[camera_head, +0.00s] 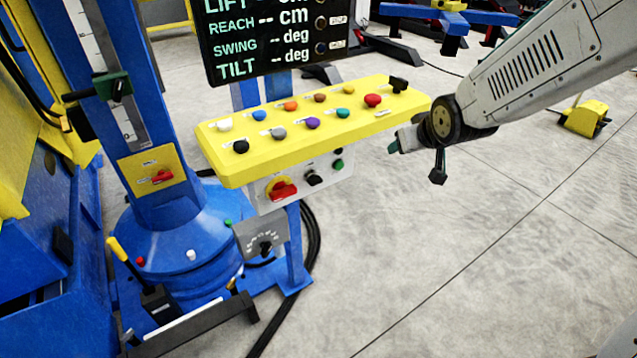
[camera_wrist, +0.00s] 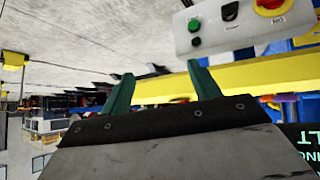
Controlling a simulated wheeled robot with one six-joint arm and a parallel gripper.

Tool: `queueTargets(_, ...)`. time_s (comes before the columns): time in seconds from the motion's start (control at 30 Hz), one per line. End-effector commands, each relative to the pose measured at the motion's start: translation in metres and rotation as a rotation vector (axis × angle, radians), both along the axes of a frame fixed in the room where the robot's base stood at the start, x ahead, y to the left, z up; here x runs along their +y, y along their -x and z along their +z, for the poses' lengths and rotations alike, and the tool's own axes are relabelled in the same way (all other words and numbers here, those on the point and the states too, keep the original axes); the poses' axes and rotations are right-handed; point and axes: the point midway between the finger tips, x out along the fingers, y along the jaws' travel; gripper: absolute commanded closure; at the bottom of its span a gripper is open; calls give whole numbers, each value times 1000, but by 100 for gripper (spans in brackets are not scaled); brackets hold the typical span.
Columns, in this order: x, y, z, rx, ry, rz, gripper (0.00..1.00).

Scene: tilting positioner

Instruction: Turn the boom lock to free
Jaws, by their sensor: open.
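A red lever (camera_head: 162,176) sits on a yellow plate (camera_head: 140,167) on the blue column; it may be the boom lock, but its labels are too small to read. It looks roughly level, tilted slightly. My gripper (camera_head: 394,147) is to the right of the yellow button console, well apart from that lever. In the wrist view its two green fingers (camera_wrist: 162,84) are spread with nothing between them. The lever does not show in the wrist view.
The yellow console (camera_head: 210,150) carries several coloured buttons. Below it a grey panel holds a red rotary switch (camera_head: 282,190), a black knob (camera_head: 314,178) and green buttons. A display (camera_head: 215,45) stands behind. A yellow-handled lever (camera_head: 117,249) rises at lower left.

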Motion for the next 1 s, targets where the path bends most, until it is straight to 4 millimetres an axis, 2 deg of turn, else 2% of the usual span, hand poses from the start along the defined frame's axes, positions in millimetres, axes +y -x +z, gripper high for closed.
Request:
queueTargets(0.03,12,-17,-20,-35,-9,28,38)
queueTargets(0.2,52,-63,-65,-202,-64,124,38)
queueTargets(0.3,76,-79,-94,-295,-108,179,38)
queueTargets(0.4,102,-87,-127,-391,-165,235,38)
queueTargets(0.6,141,-78,-184,-562,-294,322,38)
queueTargets(0.7,152,-67,-202,-625,-348,347,38)
queueTargets(0.87,160,-56,-217,-683,-399,366,38)
queueTargets(1.0,166,-59,-220,-700,-414,370,38)
